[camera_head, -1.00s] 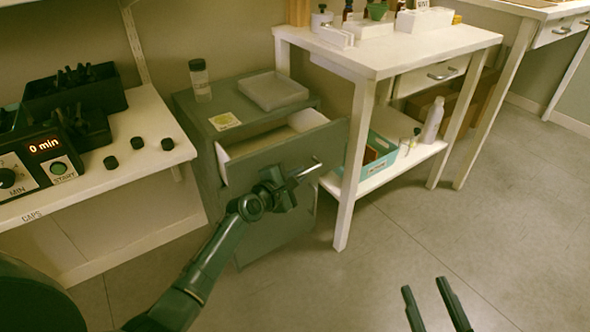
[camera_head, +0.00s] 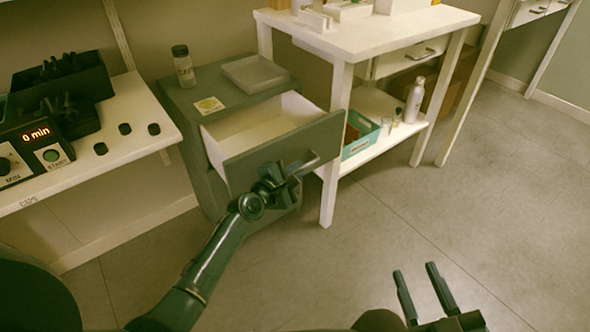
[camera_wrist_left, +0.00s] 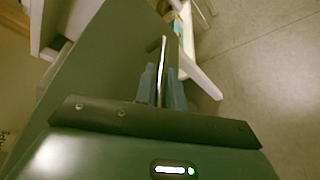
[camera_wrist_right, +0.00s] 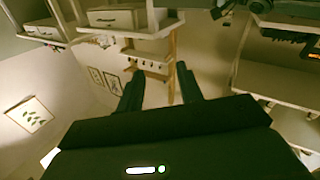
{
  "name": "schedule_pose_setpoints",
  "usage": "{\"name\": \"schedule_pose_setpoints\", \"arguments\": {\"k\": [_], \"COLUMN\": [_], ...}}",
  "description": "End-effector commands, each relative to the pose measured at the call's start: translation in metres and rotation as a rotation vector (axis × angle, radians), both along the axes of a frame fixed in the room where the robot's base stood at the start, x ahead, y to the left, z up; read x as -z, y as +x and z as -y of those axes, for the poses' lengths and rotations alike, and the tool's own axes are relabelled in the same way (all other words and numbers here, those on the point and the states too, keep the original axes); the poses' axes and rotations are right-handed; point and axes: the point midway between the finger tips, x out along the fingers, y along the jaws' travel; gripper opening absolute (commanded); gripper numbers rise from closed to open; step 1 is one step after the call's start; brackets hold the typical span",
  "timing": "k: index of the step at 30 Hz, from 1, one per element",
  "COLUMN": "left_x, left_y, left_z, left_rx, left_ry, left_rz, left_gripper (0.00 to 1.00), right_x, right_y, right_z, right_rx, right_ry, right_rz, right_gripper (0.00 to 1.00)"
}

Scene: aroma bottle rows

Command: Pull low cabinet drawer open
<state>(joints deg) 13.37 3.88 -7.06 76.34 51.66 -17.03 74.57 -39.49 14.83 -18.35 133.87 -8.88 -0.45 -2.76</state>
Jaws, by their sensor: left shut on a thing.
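The low grey-green cabinet (camera_head: 205,165) stands between the shelf and the white table. Its top drawer (camera_head: 265,160) is pulled out, and the white inside shows, with nothing seen in it. My left gripper (camera_head: 292,172) is shut on the bar handle (camera_head: 313,161) at the drawer's front. In the left wrist view the handle (camera_wrist_left: 162,62) runs between the two fingers. My right gripper (camera_head: 420,285) is open and empty, over the floor at the lower right. Its spread fingers also show in the right wrist view (camera_wrist_right: 160,85).
A jar (camera_head: 184,68) and a shallow tray (camera_head: 254,73) sit on the cabinet top. The white table (camera_head: 327,195) has a leg close to the drawer's right side. A shelf with a timer (camera_head: 40,140) stands at left. The floor (camera_head: 400,210) in front is clear.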

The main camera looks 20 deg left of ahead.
Motion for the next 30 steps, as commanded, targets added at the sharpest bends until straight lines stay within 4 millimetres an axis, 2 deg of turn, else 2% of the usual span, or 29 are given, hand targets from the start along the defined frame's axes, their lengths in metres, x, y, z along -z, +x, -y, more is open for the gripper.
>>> {"name": "schedule_pose_setpoints", "arguments": {"k": [1, 2, 9, 17, 20, 23, 30], "left_x": [0.001, 0.001, 0.0, -0.001, -0.003, -0.008, -0.019], "left_y": [0.0, 0.0, 0.0, -0.001, -0.009, -0.024, -0.074], "left_z": [-0.001, -0.001, 0.0, -0.001, -0.003, -0.008, -0.025], "left_rx": [0.0, 0.0, 0.0, 0.0, 0.0, -0.001, 0.0], "left_ry": [0.001, 0.001, 0.001, 0.0, 0.001, 0.001, 0.003], "left_rz": [-0.001, -0.001, -0.001, 0.0, -0.001, -0.003, -0.003], "left_gripper": [0.0, 0.13, 0.33, 0.33, 0.33, 0.33, 0.33], "right_x": [0.0, 0.0, 0.0, -0.002, -0.004, -0.005, -0.003], "right_y": [0.0, 0.0, 0.0, 0.0, 0.0, 0.0, -0.001], "right_z": [0.0, 0.0, 0.0, 0.0, 0.0, 0.003, 0.009], "right_rx": [0.0, 0.0, 0.0, 0.0, 0.0, 0.015, 0.04], "right_ry": [0.0, 0.0, 0.0, 0.002, 0.002, -0.002, -0.012], "right_rz": [0.0, 0.0, 0.001, 0.001, -0.01, -0.064, -0.193], "right_gripper": [0.36, 0.36, 0.36, 0.36, 0.36, 0.36, 0.36]}}
